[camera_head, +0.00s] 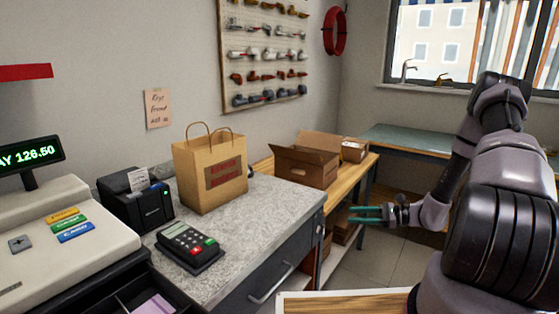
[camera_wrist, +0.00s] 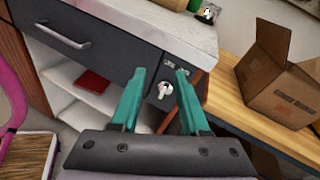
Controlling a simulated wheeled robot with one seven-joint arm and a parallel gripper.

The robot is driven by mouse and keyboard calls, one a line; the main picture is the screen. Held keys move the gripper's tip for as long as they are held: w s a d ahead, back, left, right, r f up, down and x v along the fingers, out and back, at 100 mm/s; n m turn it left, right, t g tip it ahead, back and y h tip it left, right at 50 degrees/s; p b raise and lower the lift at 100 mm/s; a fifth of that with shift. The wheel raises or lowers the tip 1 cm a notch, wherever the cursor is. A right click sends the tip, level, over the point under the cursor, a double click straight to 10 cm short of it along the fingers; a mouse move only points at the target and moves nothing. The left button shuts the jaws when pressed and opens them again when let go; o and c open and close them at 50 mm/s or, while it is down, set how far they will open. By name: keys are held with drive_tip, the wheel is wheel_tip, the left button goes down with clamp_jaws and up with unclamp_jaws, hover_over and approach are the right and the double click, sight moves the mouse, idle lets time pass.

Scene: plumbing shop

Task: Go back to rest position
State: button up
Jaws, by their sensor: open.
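My gripper (camera_head: 366,214) extends to the left from my arm at the right side of the head view, in the air beside the counter's right end. In the wrist view its two teal fingers (camera_wrist: 158,92) stand apart with nothing between them. Behind the gap is the dark drawer front with a round metal lock and a key (camera_wrist: 164,90). I cannot tell the exact distance from the fingers to the drawer front.
The grey counter (camera_head: 275,205) holds a paper bag (camera_head: 210,175), a card terminal (camera_head: 188,245) and a receipt printer (camera_head: 137,199). An open cardboard box (camera_head: 307,165) stands on the wooden bench behind. A cash register (camera_head: 55,235) is at left. Floor (camera_head: 385,265) shows clear below the gripper.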

drive_tip(key=s+a+r+n+g+h, duration=0.1)
drive_tip(key=s+r+n+g+h, duration=0.15)
drive_tip(key=r, duration=0.65)
drive_tip(key=s+a+r+n+g+h, duration=0.1)
drive_tip(key=s+a+r+n+h, duration=0.2)
drive_tip(key=r, duration=0.5)
drive_tip(key=s+r+n+g+h, duration=0.1)
drive_tip(key=s+r+n+h, duration=0.3)
drive_tip(key=r, duration=0.5)
drive_tip(key=s+d+r+n+t+h, duration=0.1)
drive_tip(key=s+r+n+t+h, duration=0.2)
drive_tip(key=s+r, duration=1.1)
drive_tip(key=r+n+t, duration=0.1)
drive_tip(key=n+t, duration=0.1)
drive_tip(key=t, duration=0.1)
drive_tip(key=shift+s+d+r+t+h, duration=0.2)
drive_tip(key=shift+r+t+h, duration=0.15)
drive_tip(key=shift+r, duration=0.05)
